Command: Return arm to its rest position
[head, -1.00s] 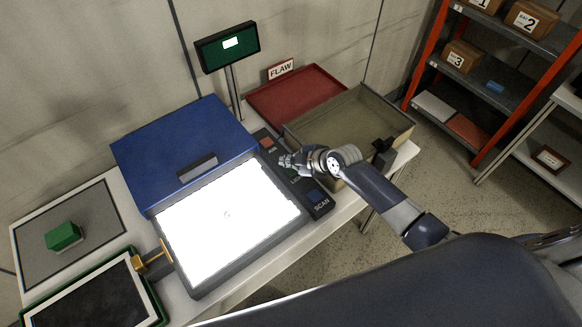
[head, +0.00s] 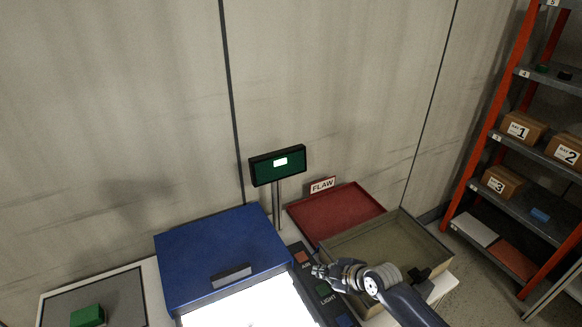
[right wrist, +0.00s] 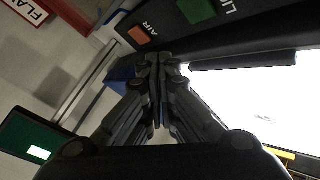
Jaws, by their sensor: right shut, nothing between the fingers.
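My right gripper (head: 318,271) is shut and empty. In the head view it is over the button panel (head: 303,257), between the lit scanner bed (head: 250,308) and the tan open bin (head: 430,236). In the right wrist view the closed fingers (right wrist: 158,62) point toward the panel, close to the orange AIR button (right wrist: 139,34) and the green button (right wrist: 197,10). I cannot tell whether the fingertips touch the panel. My right arm comes in from the lower right. My left gripper is not in view.
The blue lid (head: 220,250) stands open behind the scanner bed. A display on a post (head: 278,165) and a red FLAW tray (head: 340,212) are at the back. A green block (head: 88,316) lies on a grey mat at left. Shelves with boxes (head: 522,127) stand at right.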

